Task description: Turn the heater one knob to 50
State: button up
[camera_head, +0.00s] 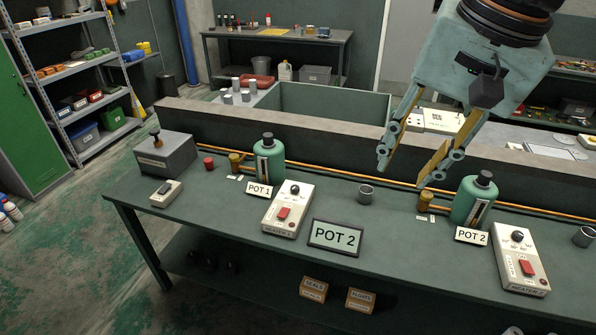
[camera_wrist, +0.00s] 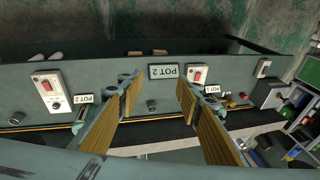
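The heater by the POT 1 label is a cream box (camera_head: 288,209) left of centre on the bench in the head view, with a dark knob (camera_head: 295,189) at its far end and a red switch. A similar heater marked HEATER 2 (camera_head: 520,258) stands at the right, also in the wrist view (camera_wrist: 49,90). My gripper (camera_head: 405,168) is open and empty, above and right of the first heater, touching nothing.
Green pots (camera_head: 268,160) and (camera_head: 474,200) stand behind the heaters. A POT 2 sign (camera_head: 335,237) and a grey cup (camera_head: 366,193) lie between them. An orange pipe (camera_head: 320,181) runs along the bench back before a low wall. A grey box (camera_head: 165,154) stands at left.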

jog(key=w+a+f+m+y+p, duration=0.1)
jog(key=w+a+m, duration=0.1)
jog(key=w, duration=0.4)
jog(key=w+a+f+m+p, duration=0.1)
jog(key=w+a, duration=0.1)
jog(key=w, duration=0.5)
jog(key=m+g+y+p, duration=0.2)
jog(key=m+p, duration=0.4)
jog(key=m, duration=0.7)
send_over(295, 187)
jog(key=s+d, duration=0.1)
jog(key=d, duration=0.5)
notch_tip(295, 187, down, 30)
jog(key=shift+s+a+f, duration=0.15)
jog(key=shift+s+f, duration=0.05)
jog(key=shift+f, duration=0.15)
jog(key=shift+x, duration=6.75)
